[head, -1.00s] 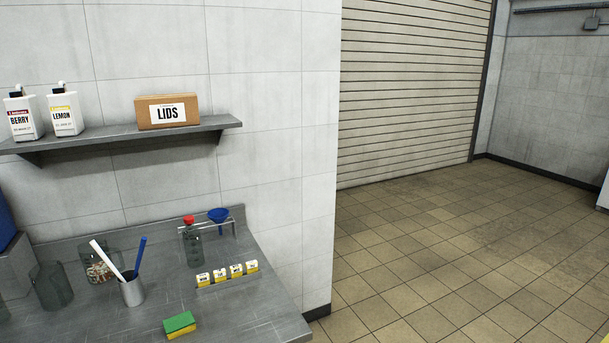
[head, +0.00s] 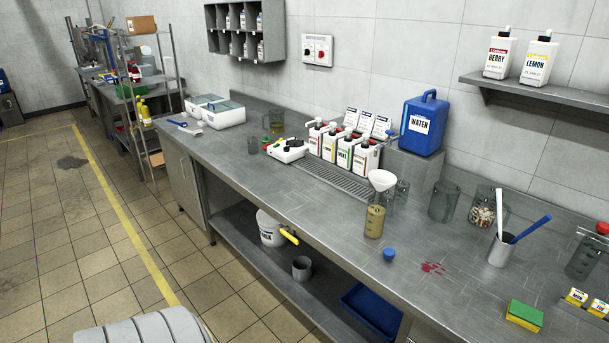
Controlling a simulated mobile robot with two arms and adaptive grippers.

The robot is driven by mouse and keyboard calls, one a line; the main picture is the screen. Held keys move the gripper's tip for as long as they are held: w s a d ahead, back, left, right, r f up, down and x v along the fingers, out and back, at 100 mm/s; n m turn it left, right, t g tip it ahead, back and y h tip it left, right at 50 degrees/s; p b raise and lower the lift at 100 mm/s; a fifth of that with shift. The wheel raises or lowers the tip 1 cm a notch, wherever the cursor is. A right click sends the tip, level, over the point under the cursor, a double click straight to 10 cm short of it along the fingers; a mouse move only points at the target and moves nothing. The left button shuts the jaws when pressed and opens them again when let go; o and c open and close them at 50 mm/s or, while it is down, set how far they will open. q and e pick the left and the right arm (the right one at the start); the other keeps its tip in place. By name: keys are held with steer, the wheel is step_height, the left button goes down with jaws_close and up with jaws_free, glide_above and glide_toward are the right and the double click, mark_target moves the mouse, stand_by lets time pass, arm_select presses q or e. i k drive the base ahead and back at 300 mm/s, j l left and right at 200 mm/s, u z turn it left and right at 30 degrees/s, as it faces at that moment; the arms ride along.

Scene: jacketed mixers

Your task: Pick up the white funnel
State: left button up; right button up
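The white funnel (head: 382,179) is on the steel counter (head: 330,215), right of the middle in the head view, in front of the blue water container. It is mouth up, just above a tan-filled clear vessel (head: 374,222) and beside clear glasses (head: 402,192). I cannot tell whether its stem sits in the tan-filled vessel or in a clear one behind it. Neither of my grippers shows in the head view.
A blue cap (head: 389,254) and a red spill (head: 432,268) lie in front of the funnel. The blue water container (head: 423,125) stands behind it. A clear jar (head: 444,202) and a cup with two tools (head: 502,250) stand right. Floor in front is mostly clear.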

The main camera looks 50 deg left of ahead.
mark_target(382, 180)
steer(key=u, duration=1.2)
